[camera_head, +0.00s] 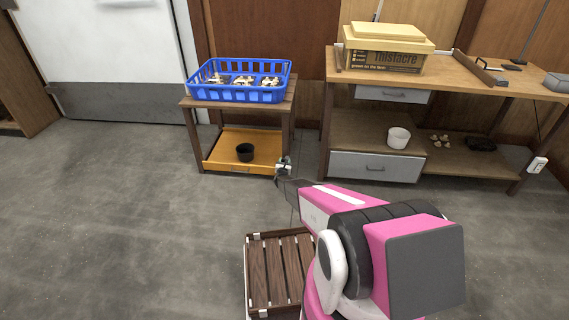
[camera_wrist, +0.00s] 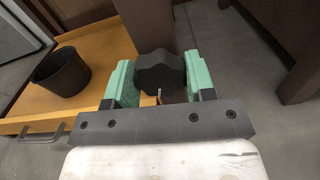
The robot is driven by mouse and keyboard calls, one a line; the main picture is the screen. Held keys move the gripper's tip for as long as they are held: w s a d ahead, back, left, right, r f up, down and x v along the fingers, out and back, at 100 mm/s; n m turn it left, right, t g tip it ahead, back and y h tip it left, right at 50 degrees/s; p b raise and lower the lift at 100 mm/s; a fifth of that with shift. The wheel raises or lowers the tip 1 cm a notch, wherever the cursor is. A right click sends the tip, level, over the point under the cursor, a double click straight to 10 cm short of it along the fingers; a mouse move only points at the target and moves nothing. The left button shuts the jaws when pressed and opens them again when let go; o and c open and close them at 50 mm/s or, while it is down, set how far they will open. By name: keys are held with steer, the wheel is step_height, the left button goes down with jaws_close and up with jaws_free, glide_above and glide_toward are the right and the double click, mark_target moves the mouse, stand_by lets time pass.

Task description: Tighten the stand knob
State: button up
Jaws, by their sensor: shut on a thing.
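The stand knob (camera_wrist: 160,75) is dark and lobed, in the middle of the wrist view, beside a leg of the wooden stand. My gripper (camera_wrist: 158,82) has a green finger on each side of the knob and is shut on it. In the head view my gripper (camera_head: 283,167) is at the lower right corner of the stand (camera_head: 188,104), by its right front leg. The knob is too small to make out there.
A blue basket (camera_head: 240,95) with mushrooms stands on top of the stand. A black pot (camera_head: 245,152) sits on its orange lower shelf. A slatted crate (camera_head: 272,262) is on the floor below my arm. A workbench (camera_head: 480,75) stands right; floor at left is clear.

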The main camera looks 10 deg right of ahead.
steer(key=shift+f+m, duration=0.1)
steer(key=shift+m, duration=0.3)
steer(key=o, duration=0.9)
steer(key=shift+s, duration=0.2)
steer(key=v, duration=1)
steer(key=shift+s+a, duration=0.1)
steer(key=shift+s, duration=0.15)
